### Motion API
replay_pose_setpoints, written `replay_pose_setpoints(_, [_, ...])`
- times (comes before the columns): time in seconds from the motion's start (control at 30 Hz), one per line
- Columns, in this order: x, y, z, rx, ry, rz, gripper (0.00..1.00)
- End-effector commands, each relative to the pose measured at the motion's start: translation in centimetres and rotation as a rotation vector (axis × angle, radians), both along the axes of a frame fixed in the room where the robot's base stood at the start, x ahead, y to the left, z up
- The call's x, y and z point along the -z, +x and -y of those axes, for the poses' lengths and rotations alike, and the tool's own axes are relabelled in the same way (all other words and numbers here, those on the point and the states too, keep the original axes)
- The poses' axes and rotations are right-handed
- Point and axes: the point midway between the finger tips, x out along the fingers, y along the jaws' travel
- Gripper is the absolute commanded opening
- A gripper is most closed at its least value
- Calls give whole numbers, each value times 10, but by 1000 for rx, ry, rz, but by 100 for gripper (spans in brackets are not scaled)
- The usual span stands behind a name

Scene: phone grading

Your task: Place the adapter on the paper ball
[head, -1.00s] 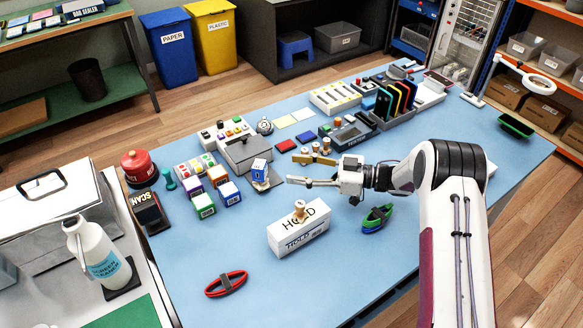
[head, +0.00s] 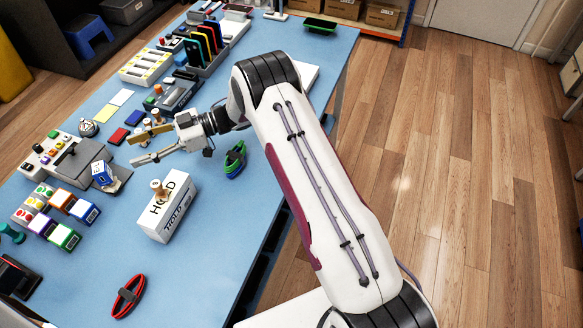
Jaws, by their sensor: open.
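My gripper (head: 136,150) is open and empty, its two fingers pointing left over the blue table. I cannot pick out the adapter with certainty. A blue and white cube (head: 102,173) on a dark grey base stands left of my fingertips. A small round grey-white object (head: 88,128) lies farther back and left, beside the button panel. It may be the paper ball, but it is too small to tell. My gripper is apart from both.
A white HOLD box (head: 178,222) with a wooden-handled stamp (head: 158,188) stands in front of my gripper. Several coloured cubes (head: 64,237) sit at the left. A green and blue bundle (head: 236,160) lies near the right edge. The table's front middle (head: 200,265) is clear.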

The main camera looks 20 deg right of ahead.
Motion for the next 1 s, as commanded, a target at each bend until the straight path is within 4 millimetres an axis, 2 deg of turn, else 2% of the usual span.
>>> replay_pose_setpoints(0.17, [-20, 19, 3, 75, -30, 40, 46])
replay_pose_setpoints(0.47, [-80, 70, 22, 313, -123, 137, 46])
replay_pose_setpoints(0.7, [-132, 100, 52, 518, -201, 190, 46])
replay_pose_setpoints(1.0, [-192, 114, 101, 765, -295, 213, 46])
